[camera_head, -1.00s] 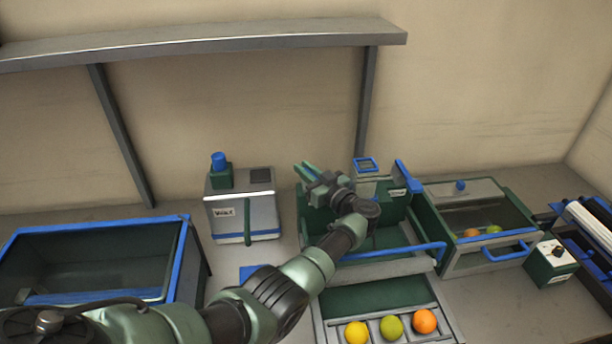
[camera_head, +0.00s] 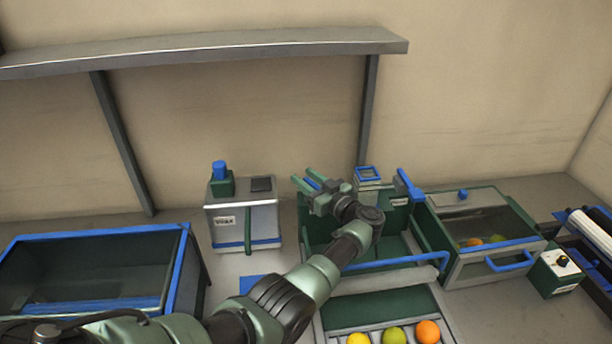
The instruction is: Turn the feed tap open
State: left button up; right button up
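No part is labelled as the feed tap. A blue lever (camera_head: 408,185) stands at the back right of the open green tank (camera_head: 427,222). A grey box marked WAX (camera_head: 228,222) with a blue knob (camera_head: 219,170) stands to the left of the tank. My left gripper (camera_head: 304,178) is over the tank's back left part, its two green fingers apart and pointing up and left in the picture. A blue strip shows between the fingers; I cannot tell whether it is a separate part. The gripper is clear of the blue lever. My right gripper is not in view.
A blue-rimmed bin (camera_head: 182,250) is at the left. A lidded glass box (camera_head: 470,270) with fruit inside and a small knob box (camera_head: 556,272) are at the right. A fruit tray (camera_head: 444,325) lies in front. A shelf (camera_head: 200,50) runs above.

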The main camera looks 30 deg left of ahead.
aim_at(306, 178)
pick_arm(q)
jog(key=shift+r, duration=0.55)
notch_tip(306, 178, up, 19)
jog(key=b, duration=0.1)
jog(key=shift+b, duration=0.3)
